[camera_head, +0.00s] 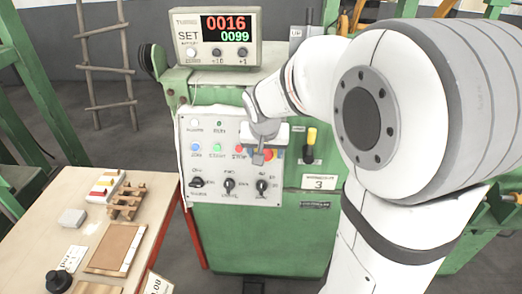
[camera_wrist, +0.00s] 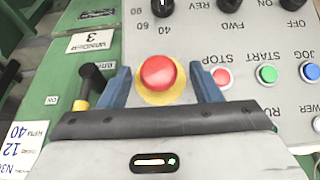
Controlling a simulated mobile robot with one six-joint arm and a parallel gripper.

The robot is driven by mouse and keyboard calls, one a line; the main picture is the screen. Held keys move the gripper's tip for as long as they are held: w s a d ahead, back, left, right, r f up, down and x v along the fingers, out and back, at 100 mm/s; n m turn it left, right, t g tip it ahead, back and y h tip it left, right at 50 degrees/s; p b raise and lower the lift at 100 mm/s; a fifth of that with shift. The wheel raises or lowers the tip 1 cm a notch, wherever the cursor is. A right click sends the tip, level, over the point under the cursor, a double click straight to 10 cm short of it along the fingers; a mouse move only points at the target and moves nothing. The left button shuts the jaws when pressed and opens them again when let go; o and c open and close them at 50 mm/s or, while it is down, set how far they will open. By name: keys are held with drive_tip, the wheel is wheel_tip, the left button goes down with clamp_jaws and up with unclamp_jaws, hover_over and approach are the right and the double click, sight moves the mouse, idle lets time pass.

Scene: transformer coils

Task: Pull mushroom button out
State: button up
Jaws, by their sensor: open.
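The red mushroom button (camera_wrist: 158,72) with its yellow collar sits on the grey control panel (camera_wrist: 185,50). In the wrist view it lies between the two blue fingers of my gripper (camera_wrist: 162,88), which is open, with a visible gap on each side. I cannot tell how far the fingertips are from the panel. In the head view my gripper (camera_head: 262,156) is in front of the panel's right part and hides most of the button (camera_head: 268,154).
A small red STOP button (camera_wrist: 221,77), a green START button (camera_wrist: 266,74) and a blue JOG button sit beside it. Rotary knobs (camera_head: 229,186) line the panel below. A black-and-yellow lever (camera_head: 311,138) stands to the right. A wooden table (camera_head: 150,215) with parts is at left.

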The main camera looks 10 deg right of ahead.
drive_tip(key=d+v, duration=0.1)
drive_tip(key=v, duration=0.6)
drive_tip(key=shift+a+r, duration=0.35)
drive_tip(key=shift+a, duration=0.2)
drive_tip(key=shift+s, duration=0.15)
drive_tip(key=s+f+n, duration=0.1)
drive_tip(key=s+f, duration=0.2)
drive_tip(key=s, duration=0.6)
drive_tip(key=s+f+n+g+y, duration=0.1)
drive_tip(key=s+f+n, duration=0.1)
drive_tip(key=s, duration=0.7)
drive_tip(key=shift+s+f+n, duration=0.2)
drive_tip(key=shift+f+n, duration=0.1)
drive_tip(key=shift+f, duration=0.3)
drive_tip(key=shift+d, duration=0.1)
